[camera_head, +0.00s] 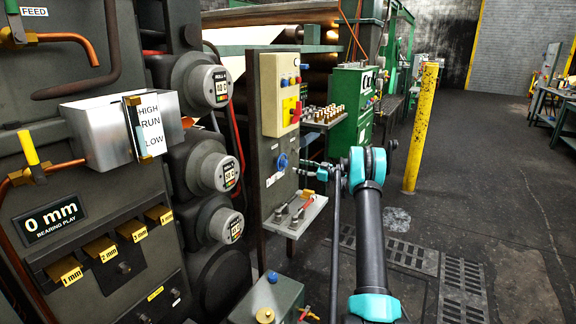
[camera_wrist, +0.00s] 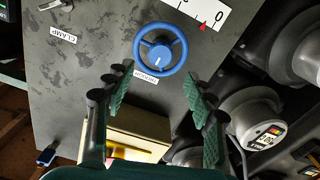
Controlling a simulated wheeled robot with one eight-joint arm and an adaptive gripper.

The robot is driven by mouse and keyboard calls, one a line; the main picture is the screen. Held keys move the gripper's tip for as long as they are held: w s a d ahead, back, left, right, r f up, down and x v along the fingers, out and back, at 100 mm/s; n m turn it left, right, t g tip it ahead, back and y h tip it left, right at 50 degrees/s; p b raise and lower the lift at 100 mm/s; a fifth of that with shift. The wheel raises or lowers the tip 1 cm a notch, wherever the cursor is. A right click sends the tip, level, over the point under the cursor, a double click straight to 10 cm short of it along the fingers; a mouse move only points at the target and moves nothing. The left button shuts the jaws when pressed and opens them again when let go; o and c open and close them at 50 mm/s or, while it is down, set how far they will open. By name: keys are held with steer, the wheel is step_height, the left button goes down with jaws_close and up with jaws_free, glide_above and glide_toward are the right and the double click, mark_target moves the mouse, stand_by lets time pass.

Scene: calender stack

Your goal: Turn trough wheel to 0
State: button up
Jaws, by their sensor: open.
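The trough wheel is a blue handwheel (camera_wrist: 160,50) with a white mark on its hub, on a grey panel in the wrist view. It also shows on the narrow panel in the head view, as a small blue wheel (camera_head: 282,161). A white scale (camera_wrist: 215,14) beside it reads 0 near its end, and a red pointer is close to the 0; the exact reading is unclear. My gripper (camera_wrist: 158,73) is open, with its two fingers apart and pointing toward the wheel, nothing between them. In the head view my gripper (camera_head: 316,170) is just right of the panel.
A cream control box (camera_head: 281,93) with red and yellow switches is above the wheel. A small shelf (camera_head: 310,210) with metal clamps juts out below. Round gauges (camera_head: 212,172) line the machine at left. A yellow post (camera_head: 420,128) stands on open floor at right.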

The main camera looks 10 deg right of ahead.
mark_target(287, 163)
steer(key=x, duration=0.7)
steer(key=shift+w+a, duration=0.25)
steer(key=shift+a, duration=0.05)
steer(key=c, duration=1.2)
